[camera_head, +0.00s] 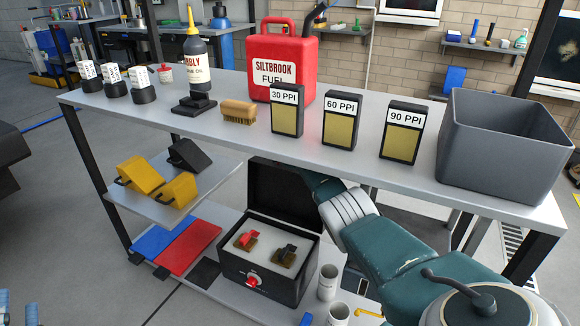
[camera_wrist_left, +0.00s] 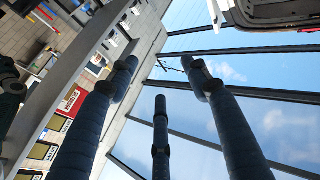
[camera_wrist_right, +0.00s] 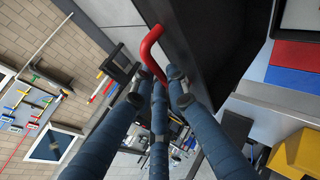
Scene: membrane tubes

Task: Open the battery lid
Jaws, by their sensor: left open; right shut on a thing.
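The black battery box (camera_head: 262,274) stands on the lower shelf, with a red knob on its front. Its black lid (camera_head: 285,190) stands raised at the back, so the box is open. A red and a black terminal show inside. In the right wrist view, the lid (camera_wrist_right: 215,50) has a red handle (camera_wrist_right: 150,48). My right gripper (camera_wrist_right: 158,82) is shut on this handle. In the head view my right arm reaches behind the lid, which hides that gripper. My left gripper (camera_wrist_left: 160,72) is open and empty, with its fingers spread, away from the box.
The grey tabletop (camera_head: 340,160) above the box carries a red fuel can (camera_head: 282,70), foam blocks and a grey bin (camera_head: 505,145). Yellow blocks (camera_head: 140,174) lie on the middle shelf. Blue and red mats (camera_head: 190,245) lie left of the box; white cups (camera_head: 328,282) stand right of it.

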